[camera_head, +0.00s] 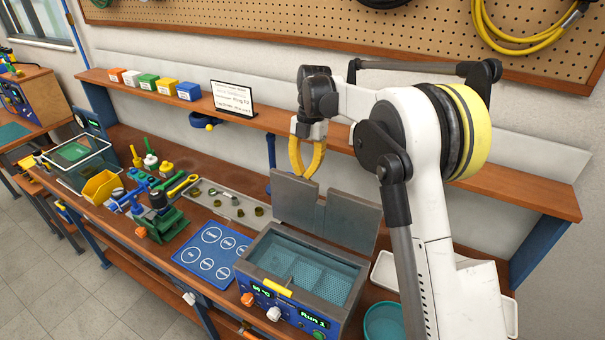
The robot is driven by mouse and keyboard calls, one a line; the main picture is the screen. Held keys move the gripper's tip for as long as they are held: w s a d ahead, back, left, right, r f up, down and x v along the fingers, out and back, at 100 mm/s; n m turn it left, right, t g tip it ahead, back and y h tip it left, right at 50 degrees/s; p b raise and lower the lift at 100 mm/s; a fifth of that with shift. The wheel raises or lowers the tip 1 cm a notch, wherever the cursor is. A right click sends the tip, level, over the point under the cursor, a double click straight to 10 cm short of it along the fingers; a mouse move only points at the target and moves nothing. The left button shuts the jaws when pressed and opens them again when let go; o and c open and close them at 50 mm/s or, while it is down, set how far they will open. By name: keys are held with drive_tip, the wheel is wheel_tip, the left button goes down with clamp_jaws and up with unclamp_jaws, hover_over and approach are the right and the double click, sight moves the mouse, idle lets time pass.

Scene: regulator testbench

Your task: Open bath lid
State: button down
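The bath (345,304) is a grey box with a blue front panel on the bench, right of centre. Its basin is uncovered and shows blue-green perforated trays inside. The grey lid stands up at the back as two panels, a left panel (292,203) and a right panel (350,222). My gripper (306,177) has yellow fingers pointing down at the top edge of the left panel. The fingertips come close together, but I cannot tell whether they touch each other or the panel. A yellow bar (277,287) lies on the bath's front edge.
A blue mat with white circles (212,250) lies left of the bath. A grey tray (232,206) with small parts and a green-based fixture (165,222) are farther left. A teal bowl (384,321) stands right. A wooden shelf (400,161) runs behind, bearing coloured boxes and a sign (232,99).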

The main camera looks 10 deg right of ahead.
idle(0.6)
wheel_tip(320, 180, up, 11)
drive_tip(key=w+d, duration=0.1)
drive_tip(key=w, duration=0.1)
drive_tip(key=s+d+m+t+b, duration=0.2)
drive_tip(key=s+m+b, duration=0.3)
drive_tip(key=s+m, duration=0.2)
drive_tip(key=s+d+f+m+t+b, duration=0.1)
drive_tip(key=s+f+m+t+b, duration=0.1)
drive_tip(key=s+f+m+b, duration=0.2)
drive_tip(key=s+d+f+m+t+b, duration=0.1)
drive_tip(key=s+f+m+b, duration=0.3)
drive_tip(key=s+f+m, duration=0.6)
drive_tip(key=s+d+f+m+t+h+b, duration=0.1)
drive_tip(key=s+f+m+t+b, duration=0.3)
drive_tip(key=s, duration=0.9)
wheel_tip(320, 180, down, 4)
drive_tip(key=m, duration=0.3)
drive_tip(key=shift+d+f+m, duration=0.25)
drive_tip(key=shift+d+m, duration=0.05)
